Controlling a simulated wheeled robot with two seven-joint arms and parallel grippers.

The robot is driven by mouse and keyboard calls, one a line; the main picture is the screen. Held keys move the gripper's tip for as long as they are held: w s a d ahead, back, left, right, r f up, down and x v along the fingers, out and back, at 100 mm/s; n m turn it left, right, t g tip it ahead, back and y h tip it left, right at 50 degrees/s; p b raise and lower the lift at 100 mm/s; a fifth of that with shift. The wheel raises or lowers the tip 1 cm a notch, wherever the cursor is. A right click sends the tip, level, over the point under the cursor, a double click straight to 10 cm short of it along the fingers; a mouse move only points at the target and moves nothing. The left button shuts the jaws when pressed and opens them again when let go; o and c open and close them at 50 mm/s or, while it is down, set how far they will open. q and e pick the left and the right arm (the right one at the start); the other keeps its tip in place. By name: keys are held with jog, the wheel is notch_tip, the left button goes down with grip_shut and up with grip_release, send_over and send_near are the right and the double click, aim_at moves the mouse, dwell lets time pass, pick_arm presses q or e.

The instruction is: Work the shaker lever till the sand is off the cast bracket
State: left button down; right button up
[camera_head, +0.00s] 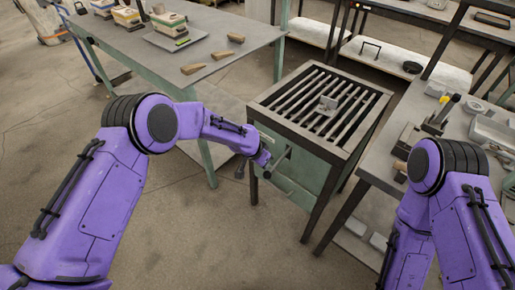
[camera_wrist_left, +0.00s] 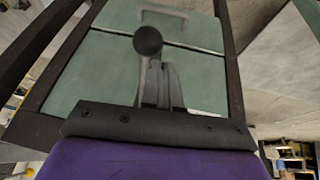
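The cast bracket (camera_head: 328,103) is a small grey piece lying on the dark slatted top of the shaker stand (camera_head: 352,138). Whether sand clings to it is too small to tell. The shaker lever (camera_head: 279,162) sticks out from the stand's green front. Its round black knob shows in the left wrist view (camera_wrist_left: 148,40). My left gripper (camera_head: 264,161) is at the lever, close beside the knob. In the left wrist view its narrow fingers (camera_wrist_left: 160,82) look close together just below the knob; their grip on the lever is unclear. My right gripper is out of view.
A grey table (camera_head: 225,35) at the back left holds trays and wedge-shaped brown pieces. A bench (camera_head: 408,118) on the right carries tools and a grey tray (camera_head: 492,132). Shelving stands at the back right. The floor (camera_head: 205,235) in front is clear.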

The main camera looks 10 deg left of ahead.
pick_arm(q)
jog(key=b+v, duration=0.1)
jog(key=v, duration=0.9)
jog(key=shift+s+a, duration=0.25)
jog(key=shift+a, duration=0.05)
jog(key=shift+f, duration=0.1)
jog(key=s+a+f+n+y, duration=0.1)
jog(key=s+a+f+n, duration=0.4)
jog(key=s+f, duration=0.7)
jog(key=s+a+f+n+y, duration=0.1)
jog(key=s+a+f+n, duration=0.25)
jog(key=s, duration=0.35)
jog(key=s+a+f+n+y, duration=0.2)
jog(key=s+a+f, duration=0.2)
jog(key=s+a, duration=0.15)
jog(key=s+a+r+n+y, duration=0.2)
jog(key=s+a, duration=0.5)
jog(key=s, duration=0.5)
jog(key=shift+a+n+y, duration=0.3)
jog(key=shift+n+y, duration=0.2)
jog(key=shift+n, duration=0.15)
